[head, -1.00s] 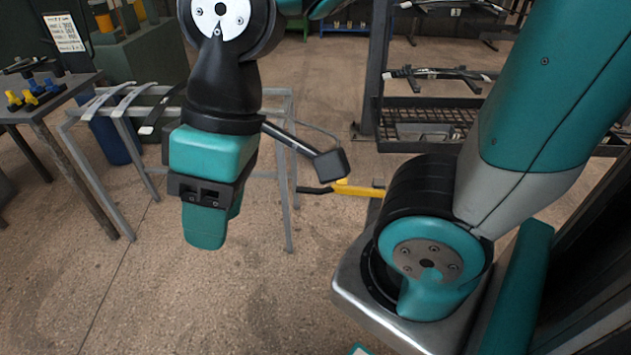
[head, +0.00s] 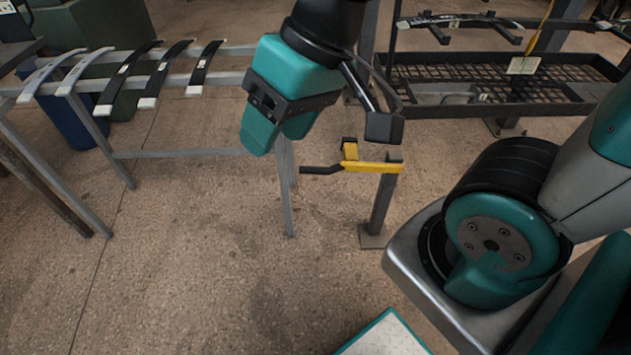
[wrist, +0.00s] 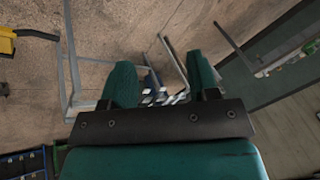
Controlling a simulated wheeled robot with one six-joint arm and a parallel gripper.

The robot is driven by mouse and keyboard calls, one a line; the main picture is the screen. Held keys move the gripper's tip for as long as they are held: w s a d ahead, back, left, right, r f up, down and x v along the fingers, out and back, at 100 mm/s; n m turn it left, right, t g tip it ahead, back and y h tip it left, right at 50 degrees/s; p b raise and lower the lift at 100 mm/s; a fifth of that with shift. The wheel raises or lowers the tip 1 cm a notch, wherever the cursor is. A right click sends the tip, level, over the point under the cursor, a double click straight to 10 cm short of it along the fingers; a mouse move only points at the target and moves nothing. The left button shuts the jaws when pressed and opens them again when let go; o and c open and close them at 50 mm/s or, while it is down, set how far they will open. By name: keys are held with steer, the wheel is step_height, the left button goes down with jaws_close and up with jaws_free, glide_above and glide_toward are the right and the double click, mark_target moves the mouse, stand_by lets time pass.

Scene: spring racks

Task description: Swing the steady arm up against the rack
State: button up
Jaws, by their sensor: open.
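The steady arm (head: 372,167) is a yellow bar with a black handle (head: 320,170) pointing left. It sticks out roughly level from a grey post (head: 382,205) with a foot plate, with a short yellow upright piece near the handle. My gripper (head: 279,134) is open and empty, with teal fingers pointing down, up and left of the handle in the head view and apart from it. In the wrist view the yellow piece (wrist: 6,42) and black handle (wrist: 38,35) show at the upper left, outside the fingers (wrist: 161,82). The rack (head: 560,92) stands behind, partly hidden by my arm.
A grey metal stand (head: 185,152) at the left carries several curved black and white strips (head: 168,72). The rack has a mesh tray and curved parts (head: 460,22) above it. A blue bin (head: 75,125) stands behind the stand. The floor in front is clear.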

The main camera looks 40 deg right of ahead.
steer(key=w+d+f+m+t+b, duration=0.2)
steer(key=w+f+m+b, duration=0.1)
steer(key=f+b, duration=0.45)
steer(key=w+d+f+m+t+b, duration=0.2)
steer(key=w+f+m+b, duration=0.1)
steer(key=f+b, duration=0.45)
steer(key=m+t+h+b, duration=0.9)
steer(key=m+b, duration=1)
steer(key=b, duration=2.1)
glide_toward(314, 171)
steer(key=shift+t+y, duration=0.3)
steer(key=shift+y, duration=0.1)
steer(key=p+x, duration=0.3)
steer(key=p, duration=0.4)
steer(key=p+x, duration=0.3)
steer(key=p, duration=0.4)
steer(key=p+x, duration=0.3)
steer(key=p, duration=0.4)
steer(key=shift+d+f, duration=0.15)
steer(key=shift+d, duration=0.1)
steer(key=shift+w+d+f+p, duration=0.2)
steer(key=shift+w+p, duration=0.5)
steer(key=shift+p, duration=0.3)
steer(key=shift+w+f+p, duration=0.35)
steer(key=shift+w+p, duration=0.05)
steer(key=shift+w, duration=0.05)
